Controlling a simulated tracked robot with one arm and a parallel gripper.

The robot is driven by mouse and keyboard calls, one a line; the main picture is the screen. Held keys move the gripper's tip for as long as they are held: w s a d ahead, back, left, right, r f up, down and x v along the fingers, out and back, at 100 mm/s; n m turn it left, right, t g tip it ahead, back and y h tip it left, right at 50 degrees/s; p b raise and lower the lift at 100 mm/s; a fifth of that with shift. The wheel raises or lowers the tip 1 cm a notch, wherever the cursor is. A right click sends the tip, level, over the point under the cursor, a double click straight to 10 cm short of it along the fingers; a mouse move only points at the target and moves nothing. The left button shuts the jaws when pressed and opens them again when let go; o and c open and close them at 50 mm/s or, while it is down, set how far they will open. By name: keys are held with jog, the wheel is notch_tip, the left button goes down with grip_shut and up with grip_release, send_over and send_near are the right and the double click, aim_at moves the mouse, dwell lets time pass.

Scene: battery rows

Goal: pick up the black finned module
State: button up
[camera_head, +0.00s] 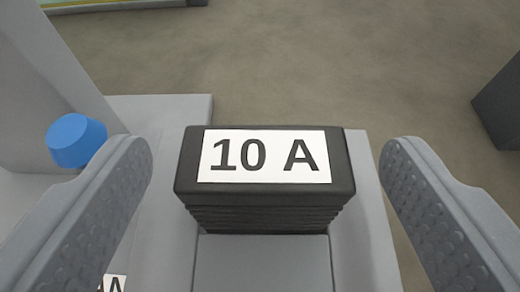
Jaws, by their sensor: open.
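The black finned module (264,212) is in the middle of the head camera view. A white label reading "10 A" (264,156) is on its top, and fins show on its near side. It sits on a grey surface (262,262). My gripper (266,160) is open, with one finger to the left of the module and one to the right. Both fingers are apart from it, with a gap on each side. The module's far side and base are hidden.
A blue round knob or cap (76,140) is at the left, close to my left finger. A grey upright panel (35,80) stands behind it. Part of another label (113,283) shows at the bottom left. A dark block (502,105) is at the right edge. Open floor lies beyond.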

aim_at(264, 128)
jog(key=shift+w+f, duration=0.15)
jog(key=shift+w, duration=0.15)
jog(key=c, duration=1.2)
jog(key=shift+r+p, duration=0.3)
jog(key=shift+r, duration=1.35)
jog(key=shift+s+r, duration=0.25)
jog(key=s+d+r+b, duration=0.1)
jog(key=s+d+b, duration=0.2)
jog(key=s+b, duration=0.9)
jog(key=s, duration=0.3)
jog(key=shift+d, duration=0.2)
